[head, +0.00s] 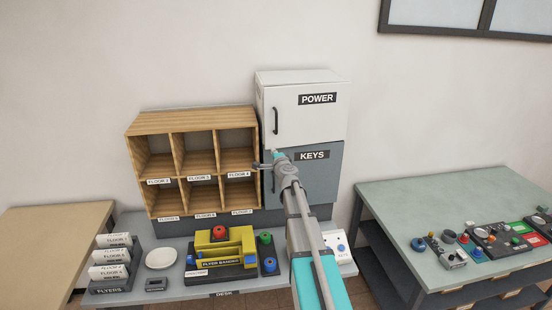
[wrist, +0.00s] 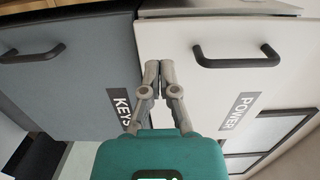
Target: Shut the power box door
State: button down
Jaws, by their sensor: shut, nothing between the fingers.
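The white power box door (head: 310,118) is the upper door of the cabinet in the head view. It has a dark upright handle (head: 276,120) at its left and a black POWER label. It looks flush or nearly flush with its box; I cannot tell if a small gap is left. The white door (wrist: 205,95) fills the right of the wrist view, with its handle (wrist: 237,58) near the top. My gripper (wrist: 160,66) is shut and empty, its fingertips together at the border between the two doors. Whether they touch is unclear. In the head view my gripper (head: 268,160) is below the handle.
The grey KEYS door (head: 318,180) is just below and looks shut; my arm covers part of it. A wooden pigeonhole shelf (head: 181,113) stands close at left. The desk below holds a yellow stamp device (head: 240,239) and flyers. A table (head: 400,200) stands at right.

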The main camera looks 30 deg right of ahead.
aim_at(268, 143)
jog(key=w, duration=0.4)
jog(key=w+d, duration=0.1)
jog(key=w, duration=0.1)
jog(key=shift+w, duration=0.2)
jog(key=w, duration=0.2)
jog(key=w+d, duration=0.1)
jog(key=w, duration=0.1)
jog(key=shift+w, duration=0.2)
jog(key=shift+r, duration=0.2)
jog(key=shift+w, duration=0.1)
jog(key=shift+a, duration=0.1)
jog(key=shift+s+a+f, duration=0.2)
jog(key=shift+s, duration=0.55)
jog(key=s+a, duration=0.3)
jog(key=s, duration=0.9)
jog(key=shift+s+a+r, duration=0.2)
jog(key=shift+s+a, duration=0.1)
jog(key=shift+s, duration=0.05)
